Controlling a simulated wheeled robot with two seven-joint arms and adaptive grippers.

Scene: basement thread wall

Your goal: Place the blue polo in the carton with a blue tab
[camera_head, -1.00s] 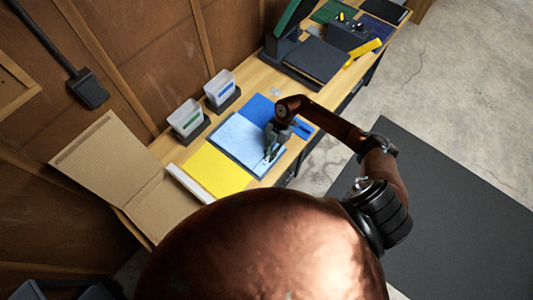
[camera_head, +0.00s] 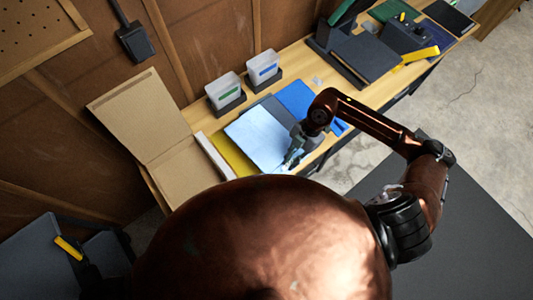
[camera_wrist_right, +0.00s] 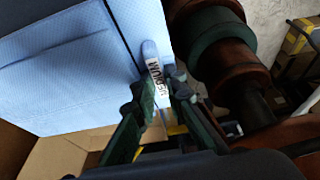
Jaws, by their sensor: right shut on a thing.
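The light blue folded polo (camera_head: 258,137) shows as a flat pale sheet; it also fills the upper left of the right wrist view (camera_wrist_right: 70,70). My right gripper (camera_head: 292,155) is shut on its near right edge. In the wrist view its green fingers (camera_wrist_right: 152,108) close beside a pale strip reading "MEDIUM" (camera_wrist_right: 156,78). The polo overlaps the yellow sheet; its exact height is unclear. The open brown carton (camera_head: 186,172) stands left of it, lid raised. Two pale bins stand behind, one with a blue marking (camera_head: 263,70), one with green (camera_head: 225,92). My left gripper is not in view.
A darker blue flat item (camera_head: 296,98) lies behind the polo, and a yellow sheet (camera_head: 231,155) lies between polo and carton. A dark press-like machine (camera_head: 350,55) occupies the bench's far end. Dark panels (camera_head: 40,258) stand at lower left.

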